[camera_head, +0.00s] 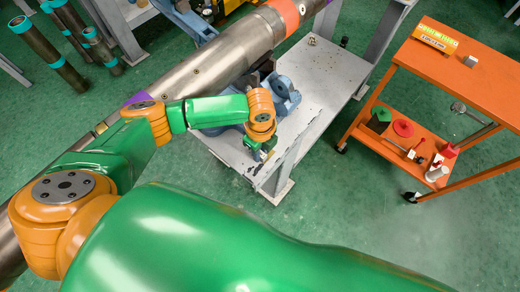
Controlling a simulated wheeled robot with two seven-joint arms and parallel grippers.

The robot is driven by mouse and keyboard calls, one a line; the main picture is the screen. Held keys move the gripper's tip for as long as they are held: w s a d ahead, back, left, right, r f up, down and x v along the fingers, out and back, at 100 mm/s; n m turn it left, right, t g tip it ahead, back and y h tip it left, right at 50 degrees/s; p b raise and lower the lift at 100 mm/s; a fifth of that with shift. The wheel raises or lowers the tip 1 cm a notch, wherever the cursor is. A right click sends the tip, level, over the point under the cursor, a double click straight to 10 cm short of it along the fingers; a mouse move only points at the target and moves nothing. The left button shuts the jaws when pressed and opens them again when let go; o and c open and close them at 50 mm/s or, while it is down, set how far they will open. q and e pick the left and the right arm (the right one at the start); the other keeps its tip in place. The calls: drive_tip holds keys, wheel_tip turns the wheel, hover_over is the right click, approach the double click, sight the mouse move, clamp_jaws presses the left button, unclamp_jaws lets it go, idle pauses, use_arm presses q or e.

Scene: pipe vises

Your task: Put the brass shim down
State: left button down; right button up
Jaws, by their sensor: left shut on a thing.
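My left gripper (262,151) hangs over the near edge of the grey steel bench (322,75), pointing down. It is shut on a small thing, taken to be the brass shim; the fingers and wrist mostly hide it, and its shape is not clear. A blue pipe vise (284,95) sits on the bench just beyond my left wrist. My right gripper is not in view.
A long steel pipe (215,55) with orange and purple bands runs diagonally past the bench. An orange cart (470,75) stands at right, with a box on top and several small items on its lower shelf. The bench's far part is mostly clear.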

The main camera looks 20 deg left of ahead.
use_arm(q)
drive_tip(key=c, duration=0.7)
unclamp_jaws()
drive_tip(key=shift+f, duration=0.1)
drive_tip(key=shift+c, duration=0.2)
wheel_tip(320, 180, up, 12)
drive_tip(key=p, duration=0.1)
